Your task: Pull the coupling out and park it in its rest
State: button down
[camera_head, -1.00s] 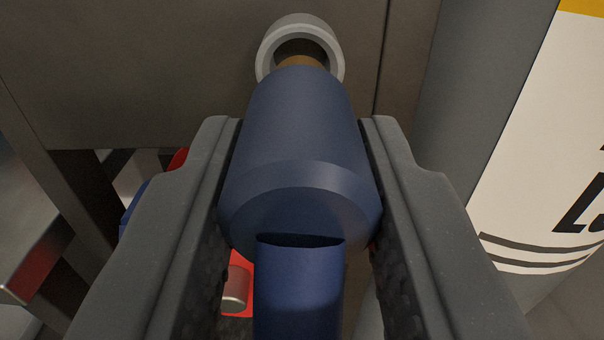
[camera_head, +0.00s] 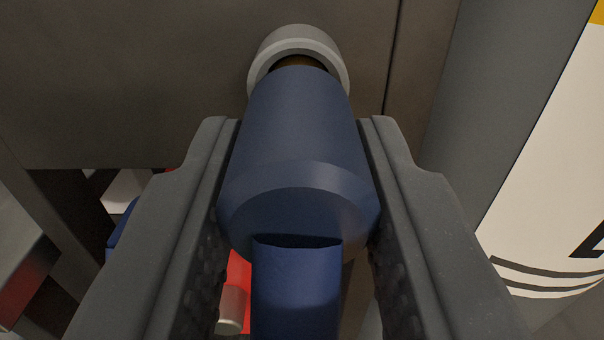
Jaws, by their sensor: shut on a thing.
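My gripper (camera_head: 298,125) is shut on the blue coupling (camera_head: 295,135), with one dark grey finger along each side of it. The coupling is a thick cylinder with a blue tail (camera_head: 297,290) running down towards the camera. Its far end points at a light grey round socket (camera_head: 299,42) on the panel. The coupling's front hides the lower part of the socket, and only a thin dark brownish strip shows between them. I cannot tell whether the tip is inside the socket. No rest can be made out.
The grey-brown panel (camera_head: 130,80) fills the back. A large grey cylinder with a white label (camera_head: 545,180) stands close on the right. Red parts and a small metal cylinder (camera_head: 231,308) show below, left of the tail. A metal frame (camera_head: 75,225) is at the left.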

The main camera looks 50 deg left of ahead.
jog(key=shift+w+a+p, duration=0.3)
jog(key=shift+w+a, duration=0.05)
jog(key=shift+a, duration=0.15)
jog(key=c, duration=1)
grip_release()
jog(key=shift+d, duration=0.1)
jog(key=p+v, duration=0.1)
jog(key=v, duration=1.2)
jog(key=shift+s+d, duration=0.25)
